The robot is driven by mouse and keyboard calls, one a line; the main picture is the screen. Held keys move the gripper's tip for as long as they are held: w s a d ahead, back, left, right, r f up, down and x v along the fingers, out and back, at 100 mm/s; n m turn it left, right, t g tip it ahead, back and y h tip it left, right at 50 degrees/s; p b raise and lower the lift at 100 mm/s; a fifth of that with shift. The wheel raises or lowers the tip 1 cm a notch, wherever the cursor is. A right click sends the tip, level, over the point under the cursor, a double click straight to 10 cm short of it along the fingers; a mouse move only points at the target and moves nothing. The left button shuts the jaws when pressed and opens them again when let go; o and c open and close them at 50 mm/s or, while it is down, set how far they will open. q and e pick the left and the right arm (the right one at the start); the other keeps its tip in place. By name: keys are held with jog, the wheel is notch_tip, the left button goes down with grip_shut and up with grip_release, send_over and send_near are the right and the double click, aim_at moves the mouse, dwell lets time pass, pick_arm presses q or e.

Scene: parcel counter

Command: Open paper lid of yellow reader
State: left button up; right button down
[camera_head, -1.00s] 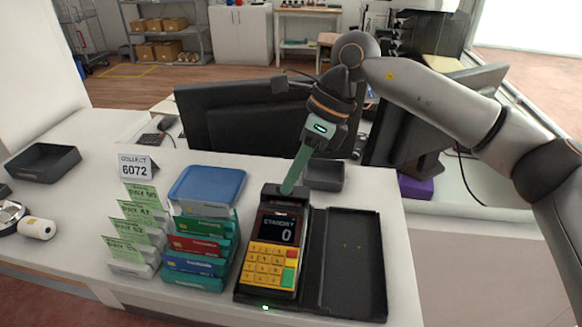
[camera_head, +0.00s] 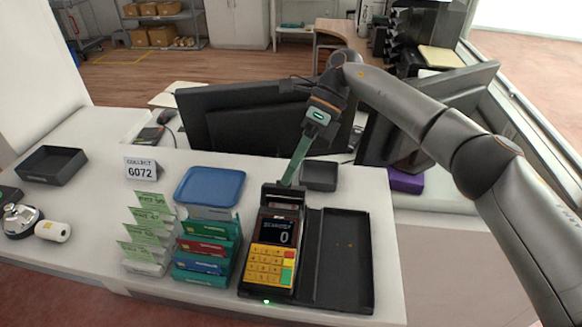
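The yellow reader (camera_head: 270,262) stands on the counter with its keypad and dark screen facing me; the screen reads 0. Its dark paper lid (camera_head: 284,193) is at the far top end and looks tilted up, though its exact angle is hard to tell. My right gripper (camera_head: 288,182) comes down from behind, its long green finger reaching the lid's far edge. Whether it touches the lid, and whether a second finger is apart from the first, I cannot tell. My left gripper is not in view.
A black tray (camera_head: 345,262) lies right of the reader. A small dark bin (camera_head: 319,176) sits behind. Monitors (camera_head: 250,118) stand beyond.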

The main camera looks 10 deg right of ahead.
dwell(0.3)
jog(key=c, duration=1)
grip_release()
jog(key=shift+c, duration=0.2)
jog(key=v, duration=0.7)
jog(key=shift+d+r, duration=0.15)
jog(key=shift+r, duration=0.05)
jog(key=shift+w, duration=0.1)
